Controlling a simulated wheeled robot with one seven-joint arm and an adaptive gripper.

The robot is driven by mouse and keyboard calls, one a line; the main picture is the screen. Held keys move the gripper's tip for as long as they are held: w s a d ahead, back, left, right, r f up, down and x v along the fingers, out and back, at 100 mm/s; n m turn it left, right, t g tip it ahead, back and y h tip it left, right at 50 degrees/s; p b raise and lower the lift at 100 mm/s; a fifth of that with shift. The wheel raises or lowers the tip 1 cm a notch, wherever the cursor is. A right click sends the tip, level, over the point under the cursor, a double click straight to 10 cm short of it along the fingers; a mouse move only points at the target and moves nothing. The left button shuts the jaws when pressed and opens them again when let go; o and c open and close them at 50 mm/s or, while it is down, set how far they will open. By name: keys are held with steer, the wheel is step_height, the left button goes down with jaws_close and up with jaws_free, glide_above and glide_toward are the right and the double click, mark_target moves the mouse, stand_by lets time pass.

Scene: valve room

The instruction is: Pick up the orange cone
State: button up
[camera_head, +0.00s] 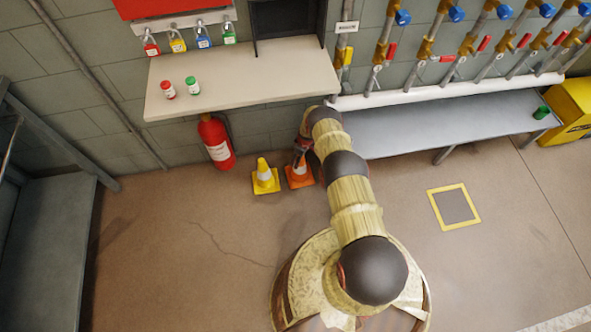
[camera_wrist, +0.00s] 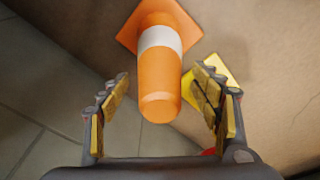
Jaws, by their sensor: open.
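The orange cone (camera_head: 299,176), with a white band, stands on the floor by the wall below the shelf. It also shows in the wrist view (camera_wrist: 160,75), its tip pointing towards my gripper and its square base farther off. My gripper (camera_wrist: 160,105) is open, with one finger on each side of the cone's tip and a gap visible on both sides. In the head view my gripper (camera_head: 302,150) is just above the cone and hides part of it.
A yellow cone (camera_head: 265,178) stands just left of the orange one, partly behind my right finger in the wrist view. A red fire extinguisher (camera_head: 217,142) hangs near the wall. The beige shelf (camera_head: 250,85) and grey bench (camera_head: 440,125) overhang nearby. Open floor lies in front.

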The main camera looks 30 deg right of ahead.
steer(key=shift+f, duration=0.3)
steer(key=shift+c, duration=0.7)
steer(key=c, duration=1.5)
jaws_close()
